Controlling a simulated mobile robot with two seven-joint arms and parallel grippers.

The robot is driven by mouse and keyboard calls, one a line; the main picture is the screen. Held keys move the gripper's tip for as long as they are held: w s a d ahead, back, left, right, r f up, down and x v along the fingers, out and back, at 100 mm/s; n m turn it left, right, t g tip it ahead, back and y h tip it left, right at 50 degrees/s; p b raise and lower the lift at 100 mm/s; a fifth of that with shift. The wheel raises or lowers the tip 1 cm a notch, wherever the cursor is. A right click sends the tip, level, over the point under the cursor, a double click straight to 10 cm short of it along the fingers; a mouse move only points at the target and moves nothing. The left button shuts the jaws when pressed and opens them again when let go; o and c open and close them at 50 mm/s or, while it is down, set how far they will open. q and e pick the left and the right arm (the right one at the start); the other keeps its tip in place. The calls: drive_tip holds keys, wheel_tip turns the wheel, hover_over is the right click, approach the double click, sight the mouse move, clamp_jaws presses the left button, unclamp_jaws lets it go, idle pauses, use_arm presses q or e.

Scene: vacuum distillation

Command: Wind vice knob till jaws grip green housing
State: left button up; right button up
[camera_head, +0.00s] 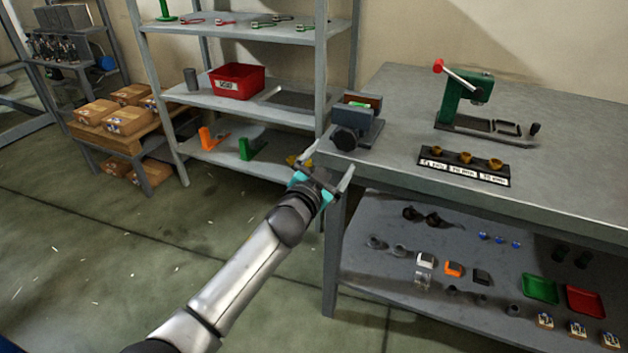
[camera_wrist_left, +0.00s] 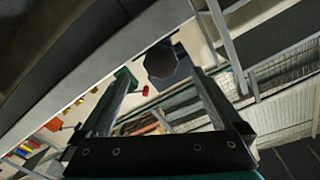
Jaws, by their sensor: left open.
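The vice (camera_head: 368,128) sits at the near left corner of the workbench, with its dark knob (camera_head: 345,138) facing my left arm. A small green piece, apparently the green housing (camera_head: 357,104), shows at the top between the jaws; I cannot tell whether the jaws touch it. My left gripper (camera_head: 327,165) is open and empty, just in front of and below the knob, apart from it. In the left wrist view the faceted dark knob (camera_wrist_left: 161,62) appears beyond the gap between the two fingers (camera_wrist_left: 160,80). My right gripper is not in view.
The workbench (camera_head: 560,185) holds a green press (camera_head: 463,100) and a black rack (camera_head: 464,166) with brass pieces. Its lower shelf holds small parts and trays. A grey shelf unit with a red bin (camera_head: 237,82) stands left of the vice. The floor between is clear.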

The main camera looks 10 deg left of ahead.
use_arm(q)
drive_tip(key=p+v, duration=0.4)
drive_tip(key=v, duration=0.5)
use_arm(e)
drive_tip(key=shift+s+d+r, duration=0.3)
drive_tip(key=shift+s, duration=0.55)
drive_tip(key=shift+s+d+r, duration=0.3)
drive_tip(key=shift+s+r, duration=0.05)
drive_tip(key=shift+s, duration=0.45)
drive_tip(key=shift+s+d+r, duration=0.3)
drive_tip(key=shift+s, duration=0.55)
use_arm(q)
drive_tip(key=shift+p, duration=0.3)
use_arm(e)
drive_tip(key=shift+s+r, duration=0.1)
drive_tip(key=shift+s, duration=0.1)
